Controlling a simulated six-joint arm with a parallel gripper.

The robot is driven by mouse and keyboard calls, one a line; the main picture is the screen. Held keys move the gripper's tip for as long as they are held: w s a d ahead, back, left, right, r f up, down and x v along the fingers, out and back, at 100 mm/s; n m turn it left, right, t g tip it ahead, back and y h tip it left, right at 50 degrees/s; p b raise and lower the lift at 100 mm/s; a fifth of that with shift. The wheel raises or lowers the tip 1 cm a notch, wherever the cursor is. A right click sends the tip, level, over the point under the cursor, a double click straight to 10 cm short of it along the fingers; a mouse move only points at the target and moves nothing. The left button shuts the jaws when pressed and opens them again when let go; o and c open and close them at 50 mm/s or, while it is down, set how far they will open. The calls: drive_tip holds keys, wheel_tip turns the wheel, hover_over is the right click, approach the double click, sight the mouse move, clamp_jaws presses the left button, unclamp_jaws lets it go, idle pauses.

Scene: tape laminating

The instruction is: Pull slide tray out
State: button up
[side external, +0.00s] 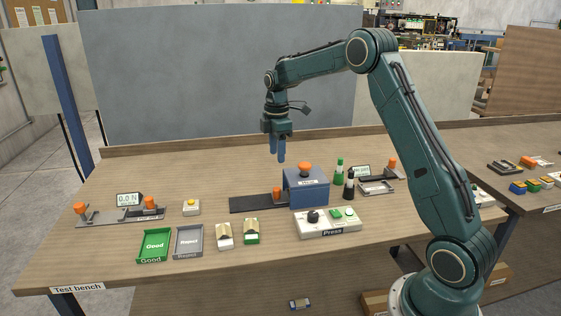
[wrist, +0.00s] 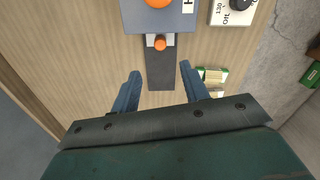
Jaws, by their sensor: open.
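The slide tray is a small plate with an orange knob (side external: 278,193) on a dark flat rail (side external: 250,203), at the left mouth of the blue press housing (side external: 306,189). In the wrist view the orange knob (wrist: 160,44) sits at the housing's edge, with the dark rail (wrist: 161,72) running toward my gripper. My gripper (side external: 276,158) hangs in the air above and behind the rail, pointing down. In the wrist view its two blue fingers (wrist: 160,74) are spread apart on either side of the rail, with nothing between them. The inside of the housing is hidden.
A press control box (side external: 328,222) stands in front of the housing. Green and dark bottles (side external: 344,180) stand at its right. Two small boxes (side external: 238,234), a grey Reject tray (side external: 188,241) and a green Good tray (side external: 154,245) lie at the front left. The table behind the rail is clear.

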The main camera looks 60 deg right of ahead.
sight(277, 188)
drive_tip(key=shift+f, duration=0.1)
drive_tip(key=shift+f, duration=6.8)
clamp_jaws()
drive_tip(key=shift+w+a, duration=0.1)
